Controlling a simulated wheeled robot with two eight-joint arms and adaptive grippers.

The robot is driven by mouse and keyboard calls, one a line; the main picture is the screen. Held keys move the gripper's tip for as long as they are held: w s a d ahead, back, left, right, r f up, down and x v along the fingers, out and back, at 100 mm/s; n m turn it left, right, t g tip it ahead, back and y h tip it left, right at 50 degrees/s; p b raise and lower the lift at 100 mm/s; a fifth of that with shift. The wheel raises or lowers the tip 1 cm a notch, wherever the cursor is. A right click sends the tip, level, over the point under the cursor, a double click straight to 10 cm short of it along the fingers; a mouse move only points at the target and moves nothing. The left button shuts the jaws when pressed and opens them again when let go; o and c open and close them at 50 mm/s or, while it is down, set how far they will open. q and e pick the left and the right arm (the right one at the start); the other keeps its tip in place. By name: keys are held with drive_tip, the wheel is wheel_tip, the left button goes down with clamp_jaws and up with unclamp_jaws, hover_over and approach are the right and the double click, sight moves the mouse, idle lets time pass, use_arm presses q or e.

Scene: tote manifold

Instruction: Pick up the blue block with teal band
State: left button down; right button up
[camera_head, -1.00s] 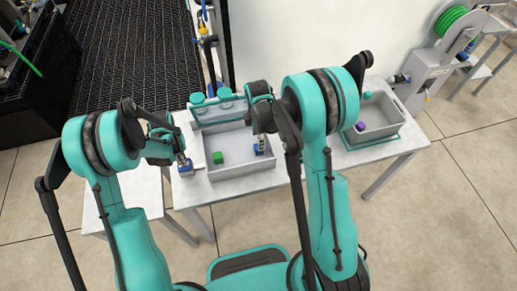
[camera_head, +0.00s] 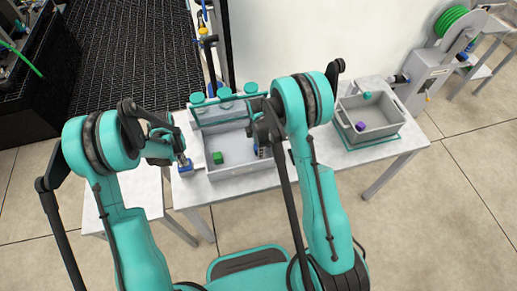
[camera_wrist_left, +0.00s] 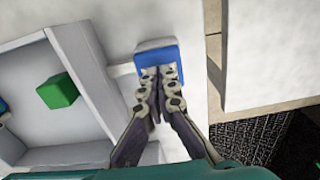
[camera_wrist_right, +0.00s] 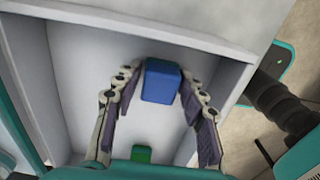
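A blue block (camera_wrist_right: 161,82) stands in the left grey tote (camera_head: 240,178), near its wall. In the right wrist view it sits between the spread fingers of my right gripper (camera_wrist_right: 160,75), which is open. In the head view the right arm partly hides this block (camera_head: 257,151). My left gripper (camera_wrist_left: 156,72) has its fingertips together at a second blue block (camera_wrist_left: 155,53) with a pale grey side, on the table left of the tote; it also shows in the head view (camera_head: 186,169). I cannot tell whether the fingertips grip it.
A green block (camera_head: 218,158) lies in the left tote. A rack with teal discs (camera_head: 224,93) stands along its back. The right grey tote (camera_head: 385,135) holds a purple block (camera_head: 361,126) and a teal piece (camera_head: 367,95). A hose reel (camera_head: 460,24) stands at far right.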

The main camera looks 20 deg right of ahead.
drive_tip(key=c, duration=0.6)
drive_tip(key=shift+c, duration=0.2)
wheel_tip(320, 180, up, 13)
drive_tip(key=s, duration=0.9)
idle(0.3)
use_arm(q)
drive_tip(key=shift+r, duration=0.45)
wheel_tip(320, 180, up, 9)
use_arm(e)
drive_tip(key=shift+s, duration=2.65)
